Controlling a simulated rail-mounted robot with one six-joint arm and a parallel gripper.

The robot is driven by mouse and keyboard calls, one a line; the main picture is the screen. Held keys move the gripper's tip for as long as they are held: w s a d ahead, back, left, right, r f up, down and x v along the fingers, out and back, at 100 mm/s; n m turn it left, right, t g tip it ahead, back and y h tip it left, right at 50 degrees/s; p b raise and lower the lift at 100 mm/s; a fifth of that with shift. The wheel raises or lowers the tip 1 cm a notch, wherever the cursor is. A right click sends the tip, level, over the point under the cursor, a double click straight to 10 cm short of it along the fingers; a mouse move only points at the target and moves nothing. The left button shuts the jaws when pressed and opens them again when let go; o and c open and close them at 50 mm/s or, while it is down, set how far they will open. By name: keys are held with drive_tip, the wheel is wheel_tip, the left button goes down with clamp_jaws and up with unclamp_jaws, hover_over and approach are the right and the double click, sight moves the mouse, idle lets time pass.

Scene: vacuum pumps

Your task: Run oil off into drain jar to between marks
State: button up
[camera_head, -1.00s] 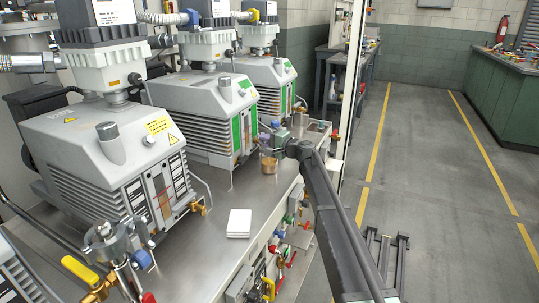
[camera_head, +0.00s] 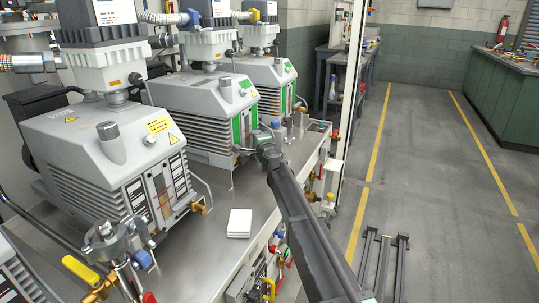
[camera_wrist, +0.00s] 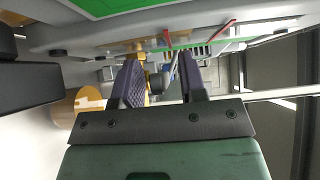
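The middle pump (camera_head: 195,100) stands on the steel bench, with a green front panel. My gripper (camera_head: 247,149) is at its lower front right corner. In the wrist view my gripper (camera_wrist: 157,66) has its two purple fingers apart, with a small grey knob (camera_wrist: 156,84) and brass fitting, apparently the drain valve, in the gap. I cannot tell whether the fingers touch it. A jar (camera_wrist: 72,112) with orange-brown oil shows left of the fingers in the wrist view. Its marks cannot be read. In the head view my arm hides the jar.
A nearer pump (camera_head: 105,150) has a brass drain valve (camera_head: 202,208) at its front. A white pad (camera_head: 239,223) lies on the bench (camera_head: 215,245). A third pump (camera_head: 270,85) stands behind. Several coloured valves line the bench's front.

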drive_tip(key=shift+v, duration=1.05)
drive_tip(key=v, duration=0.6)
